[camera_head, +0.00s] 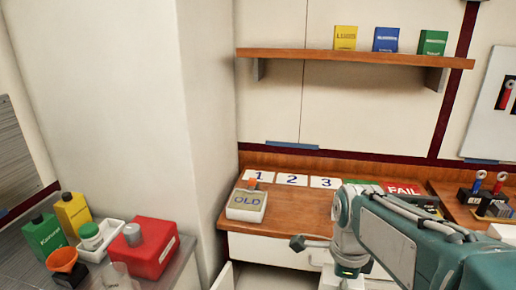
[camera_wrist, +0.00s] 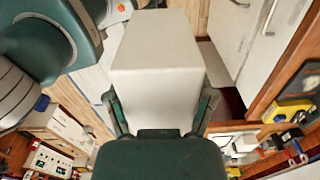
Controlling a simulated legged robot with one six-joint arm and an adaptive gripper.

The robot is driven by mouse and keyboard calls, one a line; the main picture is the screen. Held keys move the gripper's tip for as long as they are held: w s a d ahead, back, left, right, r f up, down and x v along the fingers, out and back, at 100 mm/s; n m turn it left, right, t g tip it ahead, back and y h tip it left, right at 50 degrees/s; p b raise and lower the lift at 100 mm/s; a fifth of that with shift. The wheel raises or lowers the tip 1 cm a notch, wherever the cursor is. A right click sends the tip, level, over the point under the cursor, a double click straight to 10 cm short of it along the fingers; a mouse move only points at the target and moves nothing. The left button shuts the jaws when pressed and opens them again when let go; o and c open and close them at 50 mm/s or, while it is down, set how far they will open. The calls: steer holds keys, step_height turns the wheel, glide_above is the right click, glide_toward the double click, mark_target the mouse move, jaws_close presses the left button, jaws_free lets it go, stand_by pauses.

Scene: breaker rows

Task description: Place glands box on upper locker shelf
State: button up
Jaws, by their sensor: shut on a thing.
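In the wrist view my gripper (camera_wrist: 160,104) is shut on a plain white box (camera_wrist: 158,45), with a finger along each side. No label shows on the faces in view, so I cannot confirm that it is the glands box. In the head view my arm reaches in from the lower right; the held box is not clearly seen there. No locker with an upper shelf can be made out for certain. White panels (camera_wrist: 258,35) like cabinet doors show at the upper right of the wrist view.
A wooden wall shelf (camera_head: 340,57) carries yellow, blue and green boxes. Below it, a wooden bench (camera_head: 285,205) holds an OLD box (camera_head: 246,203) and number cards. A red container (camera_head: 142,248) and bottles stand at lower left. A white wall column (camera_head: 150,110) stands at left.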

steer(key=shift+s+f, duration=0.1)
steer(key=shift+s, duration=0.1)
steer(key=shift+w+f+n, duration=0.3)
steer(key=shift+w+n, duration=0.1)
steer(key=shift+w, duration=0.15)
steer(key=shift+w+f+n, duration=0.3)
steer(key=shift+w+n, duration=0.1)
steer(key=shift+w, duration=0.1)
steer(key=w+f+n, duration=0.8)
steer(key=f+n, duration=0.1)
steer(key=f, duration=0.2)
steer(key=w+f+n, duration=0.7)
steer(key=f+n, duration=0.3)
steer(key=f, duration=0.2)
steer(key=shift+w+a+f, duration=0.2)
steer(key=shift+w, duration=0.15)
steer(key=shift+s, duration=0.1)
